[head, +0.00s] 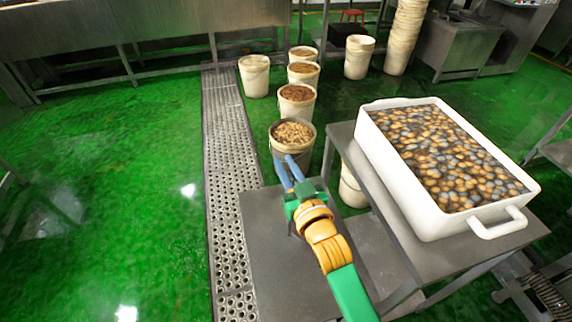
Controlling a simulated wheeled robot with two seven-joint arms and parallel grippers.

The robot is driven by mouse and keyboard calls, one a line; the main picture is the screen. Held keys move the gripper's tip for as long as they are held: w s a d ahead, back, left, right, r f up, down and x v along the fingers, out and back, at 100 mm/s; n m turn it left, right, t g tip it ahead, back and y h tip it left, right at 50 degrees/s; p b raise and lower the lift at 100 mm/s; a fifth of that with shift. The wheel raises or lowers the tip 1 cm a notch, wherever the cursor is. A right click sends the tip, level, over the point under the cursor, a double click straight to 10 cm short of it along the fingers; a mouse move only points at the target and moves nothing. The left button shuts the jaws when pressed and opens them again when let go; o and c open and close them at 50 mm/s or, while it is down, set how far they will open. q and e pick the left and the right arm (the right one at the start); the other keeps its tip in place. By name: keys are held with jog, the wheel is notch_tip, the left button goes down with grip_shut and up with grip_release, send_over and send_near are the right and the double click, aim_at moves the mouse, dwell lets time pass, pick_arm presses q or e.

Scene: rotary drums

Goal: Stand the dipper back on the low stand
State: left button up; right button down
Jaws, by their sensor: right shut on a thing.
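My right gripper (284,164), green with blue-grey fingers, reaches over the far end of the low stand (262,270), a plain grey metal top. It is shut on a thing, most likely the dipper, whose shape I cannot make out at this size. The fingertips overlap the front of a pale bucket (291,132) filled with light brown pieces; I cannot tell whether they touch it. The visible top of the low stand is bare. My left gripper is not in view.
A white tub (424,213) of brown and grey round pieces stands on a higher metal table (350,160) to the right. More filled buckets (297,100) stand in a row beyond. A floor grate (226,130) runs along the left, with open green floor beside it.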

jog(key=shift+f+b, duration=0.3)
jog(key=shift+f, duration=0.15)
grip_release()
jog(key=shift+s+d+r+p, duration=0.1)
jog(key=shift+s+r+p, duration=0.05)
jog(key=shift+s+p, duration=0.15)
jog(key=p+v, duration=0.3)
jog(key=v, duration=0.4)
jog(key=shift+s+d+p, duration=0.1)
jog(key=shift+s+p, duration=0.1)
jog(key=shift+p, duration=0.15)
jog(key=shift+s+d, duration=0.15)
jog(key=shift+s, duration=0.35)
